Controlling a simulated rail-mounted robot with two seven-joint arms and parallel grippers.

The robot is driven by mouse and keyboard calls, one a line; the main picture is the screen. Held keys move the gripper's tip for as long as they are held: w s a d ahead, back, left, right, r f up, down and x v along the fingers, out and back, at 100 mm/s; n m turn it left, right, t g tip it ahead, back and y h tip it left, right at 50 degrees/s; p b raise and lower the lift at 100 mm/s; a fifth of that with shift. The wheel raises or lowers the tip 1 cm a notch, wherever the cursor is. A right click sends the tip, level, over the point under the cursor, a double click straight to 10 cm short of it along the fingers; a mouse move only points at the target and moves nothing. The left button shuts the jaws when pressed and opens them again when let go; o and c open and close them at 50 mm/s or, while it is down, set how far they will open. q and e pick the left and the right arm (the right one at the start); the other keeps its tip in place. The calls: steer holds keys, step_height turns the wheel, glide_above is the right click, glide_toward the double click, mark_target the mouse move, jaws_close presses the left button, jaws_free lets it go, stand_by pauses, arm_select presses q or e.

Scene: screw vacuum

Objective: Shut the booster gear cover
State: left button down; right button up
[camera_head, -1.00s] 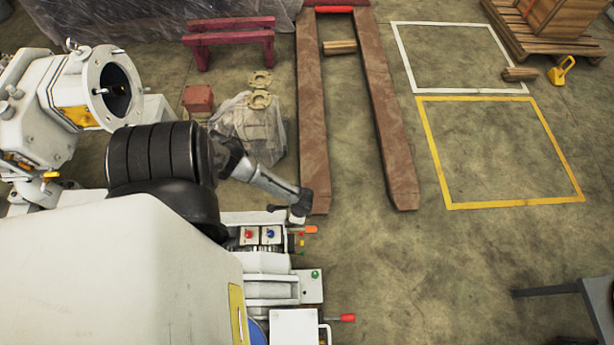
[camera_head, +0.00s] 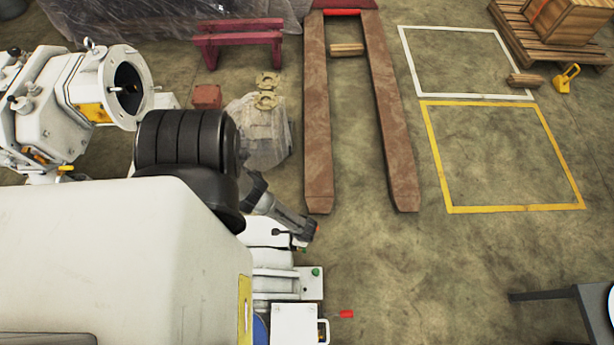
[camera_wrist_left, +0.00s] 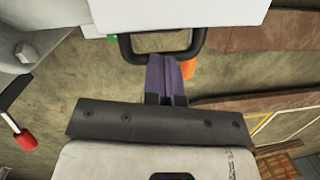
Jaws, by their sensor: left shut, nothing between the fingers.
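The booster gear cover, as far as I can tell, is the white panel (camera_head: 268,232) beside my left gripper in the head view. It shows larger at the top of the left wrist view (camera_wrist_left: 175,14), with a black U-shaped handle (camera_wrist_left: 160,56). My left gripper (camera_head: 308,232) is at the cover's right end, pointing down and right. In the wrist view its purple fingers (camera_wrist_left: 166,72) are shut and empty, overlapping the handle; I cannot tell whether they touch it. How tightly the cover sits is not clear. My right gripper is not in view.
Below the cover is a white box (camera_head: 294,322) with a handle, near a red knob (camera_head: 346,313). A green button (camera_head: 315,272) sits between them. A white flanged machine (camera_head: 90,95) stands at the left.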

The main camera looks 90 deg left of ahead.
arm_select(q)
steer(key=shift+d+f, duration=0.2)
steer(key=shift+f, duration=0.15)
steer(key=shift+a+f, duration=0.1)
stand_by(0.3)
steer(key=w+d+r+p, duration=0.1)
steer(key=d+r+p, duration=0.6)
steer(key=r, duration=0.3)
steer(key=shift+w+d+r+p, duration=0.15)
steer(key=shift+w+d+p, duration=0.25)
steer(key=shift+d, duration=0.1)
